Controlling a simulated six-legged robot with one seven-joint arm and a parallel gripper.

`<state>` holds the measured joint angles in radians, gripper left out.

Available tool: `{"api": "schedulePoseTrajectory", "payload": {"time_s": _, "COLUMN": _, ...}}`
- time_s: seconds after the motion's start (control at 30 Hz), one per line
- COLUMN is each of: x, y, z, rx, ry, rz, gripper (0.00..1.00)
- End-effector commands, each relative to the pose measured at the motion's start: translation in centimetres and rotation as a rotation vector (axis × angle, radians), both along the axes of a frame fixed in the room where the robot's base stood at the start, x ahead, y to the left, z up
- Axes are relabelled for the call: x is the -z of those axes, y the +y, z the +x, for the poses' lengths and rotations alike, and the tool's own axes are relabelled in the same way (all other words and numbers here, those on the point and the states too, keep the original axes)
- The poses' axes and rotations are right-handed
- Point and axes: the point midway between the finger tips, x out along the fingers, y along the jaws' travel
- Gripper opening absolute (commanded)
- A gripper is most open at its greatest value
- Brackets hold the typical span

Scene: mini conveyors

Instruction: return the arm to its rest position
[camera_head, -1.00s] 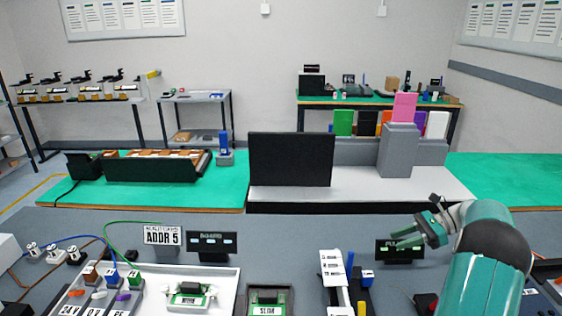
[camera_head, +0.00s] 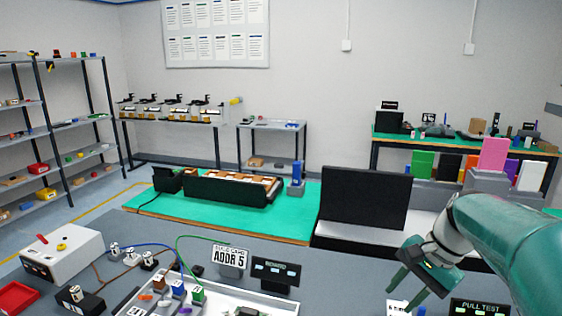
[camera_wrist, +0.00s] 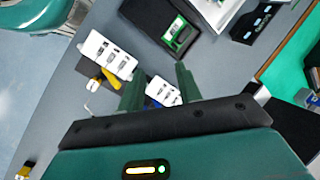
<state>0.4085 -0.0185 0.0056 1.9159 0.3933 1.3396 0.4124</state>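My gripper (camera_head: 406,286) is at the end of my teal and white arm, at the lower right of the head view. It hangs over the grey bench (camera_head: 330,265), near the black PULL TEST sign (camera_head: 481,307). In the wrist view my gripper (camera_wrist: 159,80) shows two dark green fingers standing apart. I see nothing held between them. A white labelled block (camera_wrist: 162,92) shows beyond the fingers, and its height relative to them is hard to tell.
Another white labelled block (camera_wrist: 106,55) and a dark tray with a green board (camera_wrist: 182,35) lie below the wrist. A black panel (camera_head: 365,200) stands behind the bench. A white box with a red knob (camera_head: 62,255) and a wired white tray (camera_head: 215,298) are to the left.

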Motion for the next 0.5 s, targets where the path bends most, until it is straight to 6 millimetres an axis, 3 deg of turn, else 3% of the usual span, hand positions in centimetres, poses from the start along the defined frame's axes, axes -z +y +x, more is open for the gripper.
{"api": "schedulePoseTrajectory", "payload": {"time_s": 0.03, "x": -0.5, "y": 1.3, "z": -1.2, "rx": -0.056, "ry": -0.038, "rz": -0.045, "gripper": 0.35}}
{"api": "schedulePoseTrajectory", "payload": {"time_s": 0.2, "x": -0.9, "y": 4.4, "z": -4.8, "rx": -0.248, "ry": -0.165, "rz": -0.201, "gripper": 0.35}}
{"api": "schedulePoseTrajectory", "payload": {"time_s": 0.5, "x": -0.3, "y": 7.9, "z": -11.1, "rx": -0.598, "ry": -0.405, "rz": -0.461, "gripper": 0.35}}
